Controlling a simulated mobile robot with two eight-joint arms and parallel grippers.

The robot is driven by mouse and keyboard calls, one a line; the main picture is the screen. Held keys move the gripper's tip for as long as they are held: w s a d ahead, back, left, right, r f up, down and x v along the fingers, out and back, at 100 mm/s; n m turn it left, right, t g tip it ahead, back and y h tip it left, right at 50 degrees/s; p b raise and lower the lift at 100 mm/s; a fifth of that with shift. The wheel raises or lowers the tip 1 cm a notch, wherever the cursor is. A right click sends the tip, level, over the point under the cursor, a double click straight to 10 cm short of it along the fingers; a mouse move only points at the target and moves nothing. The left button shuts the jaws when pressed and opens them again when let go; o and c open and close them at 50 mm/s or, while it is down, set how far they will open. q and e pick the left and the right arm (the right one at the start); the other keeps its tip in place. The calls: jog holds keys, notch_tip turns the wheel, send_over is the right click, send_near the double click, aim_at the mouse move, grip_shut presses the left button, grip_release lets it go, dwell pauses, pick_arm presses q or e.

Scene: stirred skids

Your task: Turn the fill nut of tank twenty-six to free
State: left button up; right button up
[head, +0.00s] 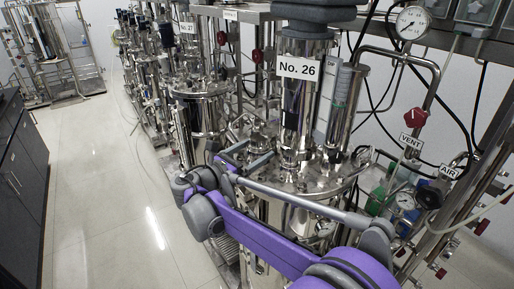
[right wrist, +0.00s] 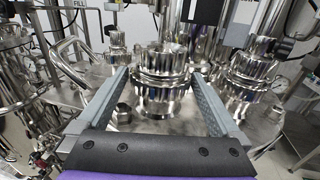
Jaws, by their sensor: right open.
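Tank twenty-six (head: 318,185) is a shiny steel vessel with a "No. 26" sign (head: 298,68) on its central column. My right gripper (head: 260,151) is over the left part of its lid, with fingers apart. In the right wrist view the open fingers (right wrist: 160,88) stand either side of a ribbed chrome fitting (right wrist: 160,72), with gaps at both sides and nothing gripped. My left gripper is not in view.
Tank twenty-seven (head: 200,100) stands close behind at the left. A second chrome fitting (right wrist: 250,72) stands right of the fingers, and a bent handle (right wrist: 72,48) left. Vent (head: 415,118) and air (head: 432,195) valves, hoses and gauges crowd the right. The floor (head: 100,190) at left is clear.

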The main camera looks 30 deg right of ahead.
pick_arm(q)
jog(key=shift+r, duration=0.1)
pick_arm(e)
jog(key=shift+w+d, duration=0.15)
jog(key=shift+d, duration=0.4)
jog(key=c, duration=1.1)
jog(key=shift+o, duration=0.2)
jog(key=shift+s+f+n+t+y+b, duration=0.1)
jog(key=shift+n+t+y+b, duration=0.1)
jog(key=shift+n+t, duration=0.35)
jog(key=shift+s+n+t+y+b, duration=0.1)
jog(key=shift+n+t+y, duration=0.2)
jog(key=shift+t, duration=0.35)
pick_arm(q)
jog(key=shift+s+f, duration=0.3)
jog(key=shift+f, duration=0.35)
pick_arm(e)
jog(key=shift+n+t+y, duration=0.6)
jog(key=shift+n+t, duration=0.15)
jog(key=shift+t, duration=0.35)
jog(key=o, duration=1.1)
jog(key=shift+c, duration=0.2)
